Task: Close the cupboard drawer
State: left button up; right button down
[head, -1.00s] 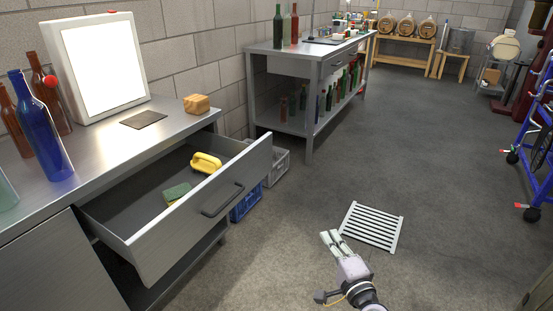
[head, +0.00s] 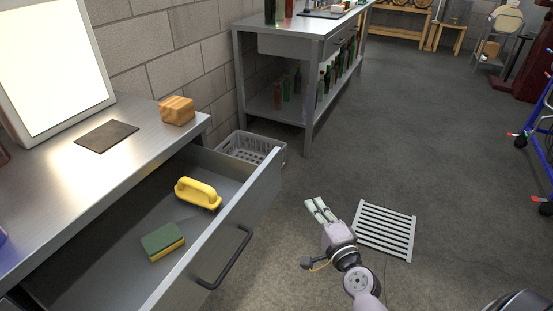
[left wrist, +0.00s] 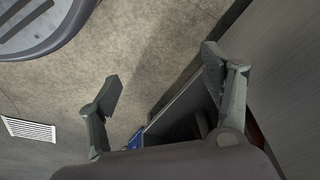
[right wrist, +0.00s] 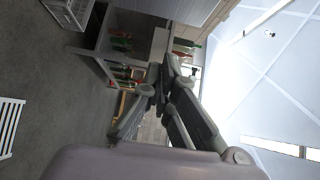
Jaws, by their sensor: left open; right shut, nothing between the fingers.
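The cupboard drawer (head: 262,192) stands pulled well out of the metal cupboard (head: 60,185) at the left of the head view. Its dark bar handle (head: 230,262) is on the front panel. A yellow-handled brush (head: 198,193) and a green and yellow sponge (head: 162,242) lie inside. My right gripper (head: 314,203) is shut and empty, over the floor to the right of the drawer and apart from it. My left gripper (left wrist: 162,78) is open and empty in the left wrist view, outside the head view. A grey panel (left wrist: 285,75) is close beside its right finger; I cannot tell which part it is.
A wooden block (head: 177,111) and a dark flat plate (head: 106,136) lie on the cupboard top, near a bright light panel (head: 50,60). A grey crate (head: 277,157) sits behind the drawer. A white grate (head: 385,230) lies on the floor.

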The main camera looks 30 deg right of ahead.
pick_arm(q)
jog(key=shift+w+r, duration=0.2)
jog(key=shift+w, duration=0.05)
pick_arm(e)
jog(key=w+a, duration=0.1)
jog(key=w, duration=1.2)
jog(key=shift+w+r, duration=0.15)
jog(key=shift+r, duration=0.1)
pick_arm(q)
jog(key=shift+w+r, duration=0.1)
pick_arm(e)
jog(key=shift+a, duration=0.1)
jog(key=shift+w, duration=0.1)
